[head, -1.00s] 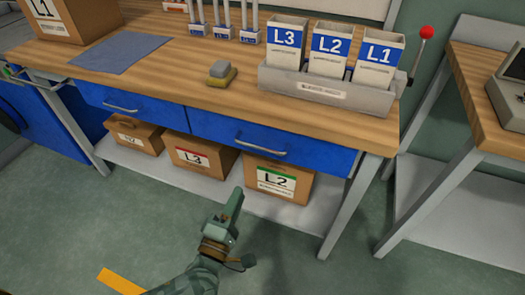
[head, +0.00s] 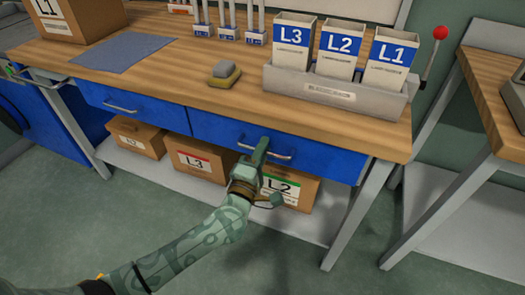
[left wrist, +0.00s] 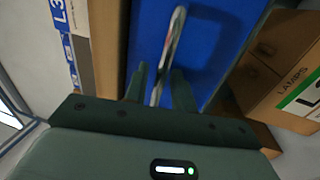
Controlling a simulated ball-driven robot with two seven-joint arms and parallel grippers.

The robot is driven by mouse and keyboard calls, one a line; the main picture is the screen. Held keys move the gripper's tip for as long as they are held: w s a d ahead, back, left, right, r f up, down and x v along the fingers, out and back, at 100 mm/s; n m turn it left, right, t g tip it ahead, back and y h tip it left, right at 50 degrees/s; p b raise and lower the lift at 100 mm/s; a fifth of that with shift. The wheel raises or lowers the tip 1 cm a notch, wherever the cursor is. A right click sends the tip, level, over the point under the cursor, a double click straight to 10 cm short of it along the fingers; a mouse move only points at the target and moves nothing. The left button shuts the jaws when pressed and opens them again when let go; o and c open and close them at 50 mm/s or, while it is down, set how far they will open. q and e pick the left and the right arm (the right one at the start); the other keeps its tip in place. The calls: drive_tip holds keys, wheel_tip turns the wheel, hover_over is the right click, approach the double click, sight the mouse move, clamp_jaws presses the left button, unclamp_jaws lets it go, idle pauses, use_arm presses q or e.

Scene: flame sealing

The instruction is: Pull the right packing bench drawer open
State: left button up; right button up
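The right drawer (head: 330,156) of the packing bench has a blue front and a silver bar handle (head: 281,156). It looks shut, its front in line under the wooden top. My left gripper (head: 263,142) is at the left part of this handle. In the left wrist view, my left gripper's fingers (left wrist: 160,78) stand apart on either side of the handle (left wrist: 177,35), with the blue drawer front (left wrist: 218,35) beyond. A small gap shows between handle and fingers, so the gripper looks open around the bar. My right gripper is out of view.
The left drawer (head: 150,105) is shut. Cartons, such as the L3 carton (head: 195,160) and the L2 carton (head: 300,193), stand on the lower shelf (head: 140,168). A grey rack (head: 290,84) with L1, L2 and L3 pouches stands on the top. The floor in front is clear.

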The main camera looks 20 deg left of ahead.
use_arm(q)
clamp_jaws()
